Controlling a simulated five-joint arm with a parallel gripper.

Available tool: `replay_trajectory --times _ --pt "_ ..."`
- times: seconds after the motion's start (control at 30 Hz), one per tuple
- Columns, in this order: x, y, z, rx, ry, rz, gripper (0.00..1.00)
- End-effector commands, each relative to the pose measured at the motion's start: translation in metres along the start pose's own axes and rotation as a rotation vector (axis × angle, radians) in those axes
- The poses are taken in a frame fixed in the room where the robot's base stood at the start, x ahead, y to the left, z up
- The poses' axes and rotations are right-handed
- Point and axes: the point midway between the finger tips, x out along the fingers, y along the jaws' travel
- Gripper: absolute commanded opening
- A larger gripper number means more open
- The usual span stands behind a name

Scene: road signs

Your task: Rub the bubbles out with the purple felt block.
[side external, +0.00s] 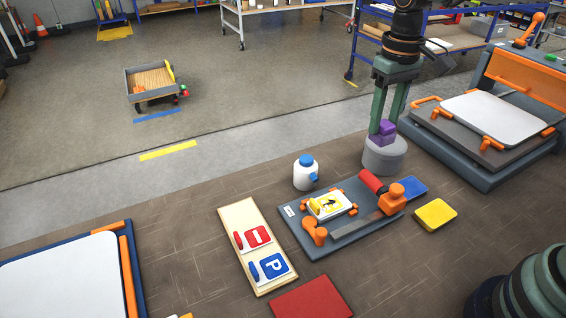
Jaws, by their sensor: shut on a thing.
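My gripper (384,127) points down at the right of the middle and is shut on the purple felt block (387,129). The block is at the top of a round grey stand (384,157); I cannot tell whether it still rests on it. A small white plate with a yellow sign (328,204) is held by orange clamps on a dark grey board (310,248), left of and nearer than my gripper. Bubbles on the sign are too small to make out.
A red-handled roller (371,182) and orange knob (396,191) stand on the board's right side. A white bottle (306,175) stands behind it. A wooden sign rack (240,217) is left; an orange-framed press (500,118) is right.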

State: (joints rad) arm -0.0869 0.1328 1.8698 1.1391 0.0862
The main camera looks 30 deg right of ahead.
Motion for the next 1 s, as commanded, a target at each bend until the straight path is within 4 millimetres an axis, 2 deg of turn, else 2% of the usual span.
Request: replay_trajectory --times 0.03,0.2,0.4,1.0 --pt "0.013 -0.015 -0.003 -0.009 -0.008 0.001 0.04" --pt "0.051 -0.058 -0.008 -0.007 -0.006 0.001 0.04" --pt "0.077 -0.088 -0.008 -0.002 -0.002 0.001 0.04" --pt "0.125 -0.093 -0.008 0.001 -0.001 0.0 0.04"
